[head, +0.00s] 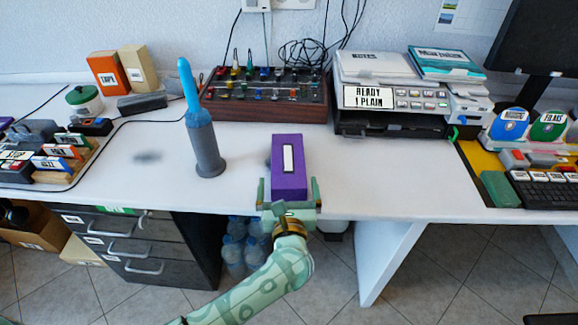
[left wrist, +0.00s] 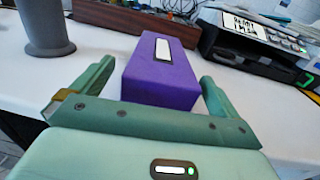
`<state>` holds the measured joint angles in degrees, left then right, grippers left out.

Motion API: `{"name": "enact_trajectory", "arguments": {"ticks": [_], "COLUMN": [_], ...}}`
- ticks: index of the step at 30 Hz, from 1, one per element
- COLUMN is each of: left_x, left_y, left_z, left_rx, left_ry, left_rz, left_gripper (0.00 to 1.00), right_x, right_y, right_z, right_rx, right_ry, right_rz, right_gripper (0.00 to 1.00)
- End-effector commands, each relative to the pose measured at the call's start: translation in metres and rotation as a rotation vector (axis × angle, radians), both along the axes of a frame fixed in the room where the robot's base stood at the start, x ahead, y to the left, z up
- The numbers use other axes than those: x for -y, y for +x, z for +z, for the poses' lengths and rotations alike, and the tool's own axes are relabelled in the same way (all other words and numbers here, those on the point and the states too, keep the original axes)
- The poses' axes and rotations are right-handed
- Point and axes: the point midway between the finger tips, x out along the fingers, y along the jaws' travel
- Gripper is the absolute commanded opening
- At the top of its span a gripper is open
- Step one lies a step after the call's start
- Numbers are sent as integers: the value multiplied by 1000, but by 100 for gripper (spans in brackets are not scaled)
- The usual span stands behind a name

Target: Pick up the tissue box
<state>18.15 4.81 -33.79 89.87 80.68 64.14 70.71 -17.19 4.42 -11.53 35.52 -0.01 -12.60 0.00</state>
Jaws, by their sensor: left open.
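The purple tissue box (head: 291,160), with a white slot on its top, sits on the white desk near its front edge. My left gripper (head: 288,188) is open at the near end of the box, one finger on each side. In the left wrist view, the tissue box (left wrist: 161,72) is between the two open green fingers (left wrist: 158,85), with a gap visible at the right finger. My right gripper is not in view.
A grey cylinder with a blue top (head: 205,140) stands to the left of the box. A wooden-sided panel with several knobs (head: 265,112) lies behind. A printer-like machine (head: 390,95) stands at the back right. The white desk (head: 380,180) is clear to the right of the box.

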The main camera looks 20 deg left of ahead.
Motion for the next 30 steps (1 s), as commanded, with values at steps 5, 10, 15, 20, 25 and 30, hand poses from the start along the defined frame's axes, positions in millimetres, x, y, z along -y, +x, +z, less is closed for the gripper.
{"name": "enact_trajectory", "arguments": {"ticks": [5, 10, 15, 20, 25, 30], "left_x": [-8, -13, -13, -13, -13, -13], "left_y": [30, 41, 41, 41, 41, 41], "left_z": [-3, -1, 0, 0, 1, 3], "left_rx": [0, -1, 0, 1, 2, 2], "left_ry": [3, 2, 2, 1, 2, 2], "left_rz": [1, 0, 0, 0, 0, 0], "left_gripper": [100, 100, 100, 58, 51, 51], "right_x": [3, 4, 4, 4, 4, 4], "right_y": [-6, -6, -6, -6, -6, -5], "right_z": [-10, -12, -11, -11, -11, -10], "right_rx": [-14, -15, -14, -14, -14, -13], "right_ry": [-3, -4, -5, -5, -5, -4], "right_rz": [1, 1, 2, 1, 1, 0], "right_gripper": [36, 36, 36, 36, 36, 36]}}
